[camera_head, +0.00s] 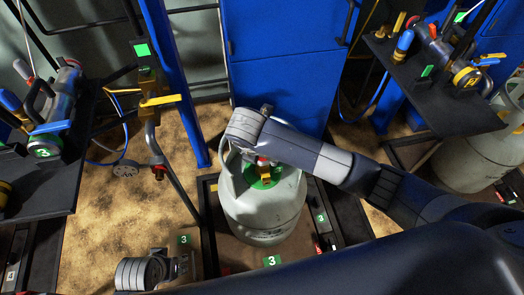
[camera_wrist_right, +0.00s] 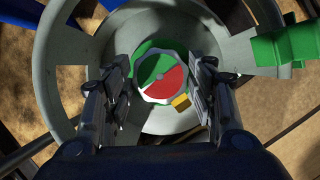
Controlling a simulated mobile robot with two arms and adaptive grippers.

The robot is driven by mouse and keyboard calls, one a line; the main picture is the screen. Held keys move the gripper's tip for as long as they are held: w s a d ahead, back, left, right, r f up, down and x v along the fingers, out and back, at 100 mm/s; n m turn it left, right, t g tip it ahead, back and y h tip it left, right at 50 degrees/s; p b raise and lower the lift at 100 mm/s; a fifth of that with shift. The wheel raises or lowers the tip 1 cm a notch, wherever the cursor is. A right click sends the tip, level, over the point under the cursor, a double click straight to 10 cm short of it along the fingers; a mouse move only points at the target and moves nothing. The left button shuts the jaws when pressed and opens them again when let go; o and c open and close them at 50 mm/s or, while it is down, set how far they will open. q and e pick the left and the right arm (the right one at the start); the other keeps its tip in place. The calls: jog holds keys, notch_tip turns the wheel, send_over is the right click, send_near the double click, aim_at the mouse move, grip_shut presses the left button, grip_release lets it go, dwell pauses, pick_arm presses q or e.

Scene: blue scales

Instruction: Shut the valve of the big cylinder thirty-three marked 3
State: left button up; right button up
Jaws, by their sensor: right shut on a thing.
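The big grey-white cylinder (camera_head: 262,215) stands upright in a dark frame at the centre of the head view, with a green tag marked 3 (camera_head: 272,261) in front of it. Its round valve knob (camera_wrist_right: 160,78), with green and red sectors, shows inside the collar in the right wrist view. My right gripper (camera_wrist_right: 160,88) reaches into the collar and is shut on the knob, one finger at each side. In the head view my right wrist hides most of the knob. My left gripper (camera_head: 183,268) is low at the left, away from the cylinder; its finger opening is unclear.
A dark shelf (camera_head: 50,185) with a filling head (camera_head: 52,110) stands at left. Another shelf (camera_head: 440,100) with similar gear is at upper right, above a second cylinder (camera_head: 468,160). A blue cabinet (camera_head: 285,90) is behind. A yellow-handled post (camera_head: 150,110) stands left of the cylinder.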

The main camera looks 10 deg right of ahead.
jog(key=shift+s+f, duration=0.1)
jog(key=o, duration=1)
jog(key=shift+o, duration=0.2)
jog(key=shift+a+r, duration=0.1)
jog(key=shift+r, duration=0.2)
jog(key=v, duration=0.6)
jog(key=shift+r, duration=0.15)
jog(key=shift+v, duration=2.6)
